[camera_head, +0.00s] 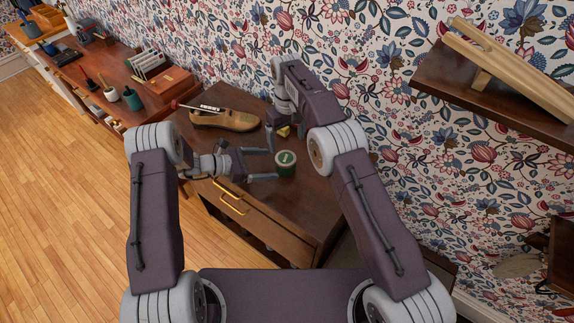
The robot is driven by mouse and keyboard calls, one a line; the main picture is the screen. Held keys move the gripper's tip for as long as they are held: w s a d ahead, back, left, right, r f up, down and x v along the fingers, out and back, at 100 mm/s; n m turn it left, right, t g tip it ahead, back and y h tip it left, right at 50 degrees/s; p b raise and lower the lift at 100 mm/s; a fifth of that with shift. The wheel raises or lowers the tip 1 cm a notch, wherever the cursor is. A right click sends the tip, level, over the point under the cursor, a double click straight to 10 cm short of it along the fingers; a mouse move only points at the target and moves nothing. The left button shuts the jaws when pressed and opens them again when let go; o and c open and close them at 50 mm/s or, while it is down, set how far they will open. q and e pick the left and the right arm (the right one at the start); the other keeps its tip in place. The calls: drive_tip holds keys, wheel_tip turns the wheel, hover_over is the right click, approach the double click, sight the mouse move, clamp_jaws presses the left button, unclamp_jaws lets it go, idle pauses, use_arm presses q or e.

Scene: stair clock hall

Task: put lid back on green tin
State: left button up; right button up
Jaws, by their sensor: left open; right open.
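The small green tin (286,169) stands upright on the dark wooden cabinet top. Its top shows a green disc with pale marks inside a pale rim; I cannot tell whether this is the lid seated on it. No separate lid is visible. My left gripper (268,163) is open, its fingers pointing right toward the tin, just left of it. My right gripper (286,130) is open and points down behind the tin, near a small yellow object (284,131) that it partly hides.
A wooden shoe form (226,121) lies behind my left gripper, with a red-handled tool (197,108) across it. The cabinet (302,213) has a drawer with a brass handle (232,203). A cluttered desk (118,65) stands at left, and a wall shelf (490,95) at right. The cabinet's front top is clear.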

sight(286, 163)
use_arm(q)
drive_tip(key=x, duration=0.8)
drive_tip(key=shift+w+d+f, duration=0.1)
drive_tip(key=shift+w+f, duration=0.05)
drive_tip(key=shift+w, duration=0.05)
drive_tip(key=shift+c, duration=0.3)
clamp_jaws()
